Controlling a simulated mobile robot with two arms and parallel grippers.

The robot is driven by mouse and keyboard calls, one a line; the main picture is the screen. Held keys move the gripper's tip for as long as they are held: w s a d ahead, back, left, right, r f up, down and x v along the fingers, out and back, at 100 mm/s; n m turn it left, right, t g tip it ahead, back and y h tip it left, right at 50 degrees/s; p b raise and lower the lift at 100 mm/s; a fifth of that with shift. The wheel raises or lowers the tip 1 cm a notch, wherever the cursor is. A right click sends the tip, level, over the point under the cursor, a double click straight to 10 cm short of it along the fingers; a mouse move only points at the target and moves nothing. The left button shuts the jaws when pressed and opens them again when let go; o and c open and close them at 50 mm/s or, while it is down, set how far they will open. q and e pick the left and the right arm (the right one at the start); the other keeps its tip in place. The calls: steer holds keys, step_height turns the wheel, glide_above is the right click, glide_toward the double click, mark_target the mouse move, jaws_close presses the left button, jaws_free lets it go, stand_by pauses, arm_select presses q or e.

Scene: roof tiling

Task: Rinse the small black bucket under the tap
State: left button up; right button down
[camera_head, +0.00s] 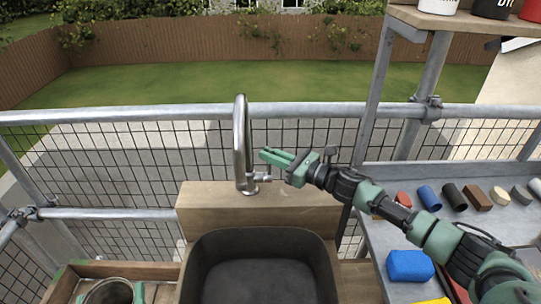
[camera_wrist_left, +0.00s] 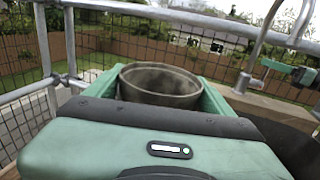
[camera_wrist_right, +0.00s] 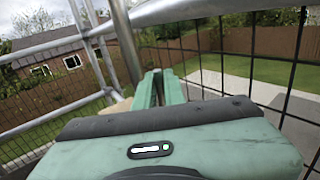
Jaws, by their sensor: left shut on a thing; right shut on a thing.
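The small black bucket (camera_head: 110,292) is at the bottom left of the head view, partly cut off by the frame. In the left wrist view the bucket (camera_wrist_left: 160,98) looks dark grey, upright and open at the top. My left gripper (camera_head: 112,295) is shut on it, one green finger on each side. The steel tap (camera_head: 241,145) stands behind the sink (camera_head: 260,240); no water shows at its spout. My right gripper (camera_head: 266,156) is at the short tap lever (camera_head: 262,177), its fingers close together and shut on it. The exact contact is hard to see.
A wooden ledge (camera_head: 320,205) carries the tap. On the right, a grey metal shelf (camera_head: 375,250) holds a blue sponge (camera_head: 410,265) and several small coloured blocks and cylinders. Scaffold rails and wire mesh (camera_head: 90,150) stand behind. The sink basin is empty.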

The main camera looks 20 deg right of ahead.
mark_target(127, 302)
arm_select(q)
step_height(127, 302, down, 4)
steer(key=b, duration=0.3)
steer(key=shift+r, duration=0.25)
arm_select(e)
steer(key=shift+s+a+f+n, duration=0.15)
steer(key=shift+s+f+n, duration=0.25)
arm_select(q)
steer(key=shift+f+b, duration=0.5)
steer(key=shift+b, duration=0.15)
arm_select(e)
steer(key=shift+s+r+t, duration=0.15)
steer(key=shift+r+t, duration=0.05)
steer(key=shift+t, duration=0.1)
arm_select(q)
steer(key=shift+r, duration=0.1)
arm_select(e)
steer(key=shift+r+n, duration=0.15)
steer(key=shift+n, duration=0.15)
steer(key=c, duration=1.5)
jaws_free()
